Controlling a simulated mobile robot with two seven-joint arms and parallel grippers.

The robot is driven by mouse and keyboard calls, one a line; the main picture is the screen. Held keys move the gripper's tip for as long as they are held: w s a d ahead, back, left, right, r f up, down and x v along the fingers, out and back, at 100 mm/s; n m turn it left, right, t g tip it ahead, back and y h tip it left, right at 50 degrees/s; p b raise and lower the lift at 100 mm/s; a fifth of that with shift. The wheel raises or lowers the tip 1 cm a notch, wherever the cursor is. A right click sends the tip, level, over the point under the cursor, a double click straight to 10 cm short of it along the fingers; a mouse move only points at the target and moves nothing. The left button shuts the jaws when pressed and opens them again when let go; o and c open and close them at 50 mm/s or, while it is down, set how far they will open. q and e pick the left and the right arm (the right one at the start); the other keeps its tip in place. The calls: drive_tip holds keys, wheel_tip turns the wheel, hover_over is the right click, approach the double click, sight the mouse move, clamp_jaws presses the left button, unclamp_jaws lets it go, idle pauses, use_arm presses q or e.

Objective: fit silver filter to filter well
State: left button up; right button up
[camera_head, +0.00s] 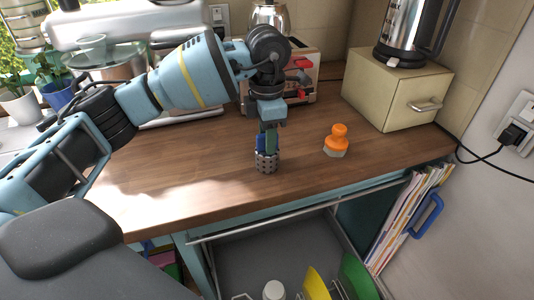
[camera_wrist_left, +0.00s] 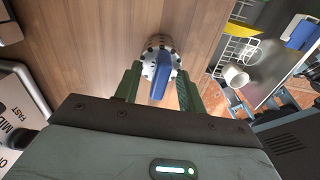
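The silver filter (camera_head: 266,162) is a small perforated metal cylinder with a blue grip on top. It appears to stand upright on the wooden counter near its front edge. It also shows in the left wrist view (camera_wrist_left: 152,46), with its blue grip toward the camera. My left gripper (camera_head: 267,141) points down over it. In the wrist view, the green fingers (camera_wrist_left: 158,85) are on either side of the blue grip, with a gap visible at each side. I cannot make out the filter well in either view. My right gripper is out of view.
An orange-topped brush (camera_head: 337,141) stands on the counter right of the filter. A cream box (camera_head: 397,90) carries a kettle (camera_head: 414,30). A toaster (camera_head: 300,75) is behind. Below the counter, an open grey compartment (camera_head: 262,252) holds dishes, including a green plate (camera_head: 357,277).

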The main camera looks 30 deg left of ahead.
use_arm(q)
clamp_jaws()
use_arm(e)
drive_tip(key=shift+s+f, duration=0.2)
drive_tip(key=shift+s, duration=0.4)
use_arm(q)
drive_tip(key=shift+r, duration=0.1)
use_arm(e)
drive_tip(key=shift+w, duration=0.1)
use_arm(q)
drive_tip(key=shift+r, duration=0.4)
wheel_tip(320, 180, up, 3)
drive_tip(key=shift+r+p, duration=0.1)
drive_tip(key=shift+p, duration=0.9)
drive_tip(key=s+d+p, duration=0.3)
drive_tip(key=s+p, duration=0.1)
drive_tip(key=s, duration=1.1)
drive_tip(key=shift+s+r, duration=0.35)
drive_tip(key=shift+r, duration=0.1)
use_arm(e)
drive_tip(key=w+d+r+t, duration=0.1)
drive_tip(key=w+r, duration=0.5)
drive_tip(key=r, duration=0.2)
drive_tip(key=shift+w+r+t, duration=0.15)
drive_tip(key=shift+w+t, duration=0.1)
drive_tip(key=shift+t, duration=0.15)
use_arm(q)
drive_tip(key=shift+d, duration=0.1)
